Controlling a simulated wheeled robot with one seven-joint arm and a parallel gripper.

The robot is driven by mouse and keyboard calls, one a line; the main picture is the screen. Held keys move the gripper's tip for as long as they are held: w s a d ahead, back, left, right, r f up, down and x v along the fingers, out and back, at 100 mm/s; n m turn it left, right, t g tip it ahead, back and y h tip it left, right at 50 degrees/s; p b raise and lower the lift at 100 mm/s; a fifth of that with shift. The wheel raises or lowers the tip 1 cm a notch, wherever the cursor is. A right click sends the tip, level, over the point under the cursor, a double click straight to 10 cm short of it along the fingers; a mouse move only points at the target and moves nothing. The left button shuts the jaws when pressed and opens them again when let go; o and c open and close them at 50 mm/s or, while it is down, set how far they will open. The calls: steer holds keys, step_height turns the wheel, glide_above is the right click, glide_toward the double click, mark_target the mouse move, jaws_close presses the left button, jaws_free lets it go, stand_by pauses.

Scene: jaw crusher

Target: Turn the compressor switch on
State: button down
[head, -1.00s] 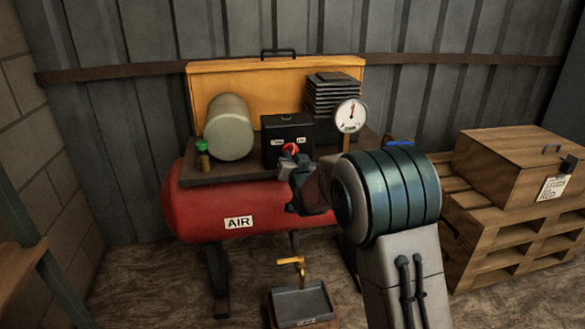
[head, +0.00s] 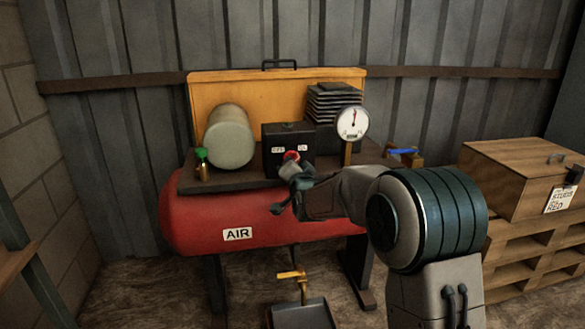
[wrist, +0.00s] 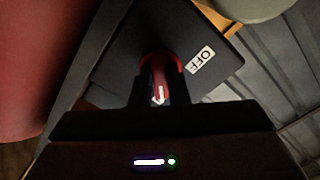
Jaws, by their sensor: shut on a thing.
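The compressor switch is a red knob (head: 291,155) on the front of a black box (head: 276,138) on the compressor deck. Two small white labels sit above it; the left one reads OFF. In the wrist view the knob (wrist: 158,78) carries a white mark, and the OFF label (wrist: 201,60) is beside it. My gripper (head: 291,166) is at the knob and shut on it; the dark fingers (wrist: 158,101) flank it in the wrist view. The lower part of the knob is partly hidden by the gripper. The red tank (head: 200,215) with an AIR label is below.
A pressure gauge (head: 352,122) stands right of the box. A grey cylinder (head: 229,137) and a green-capped brass fitting (head: 202,165) are to its left. A yellow drain valve (head: 291,275) hangs over a tray (head: 298,314). A wooden crate (head: 515,175) is at right.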

steer(key=shift+f, duration=0.1)
steer(key=c, duration=1.4)
jaws_free()
steer(key=shift+s, duration=0.15)
steer(key=p+v, duration=0.2)
steer(key=v, duration=1.1)
steer(key=shift+s+p, duration=0.3)
steer(key=shift+p, duration=0.05)
steer(key=shift+d, duration=0.1)
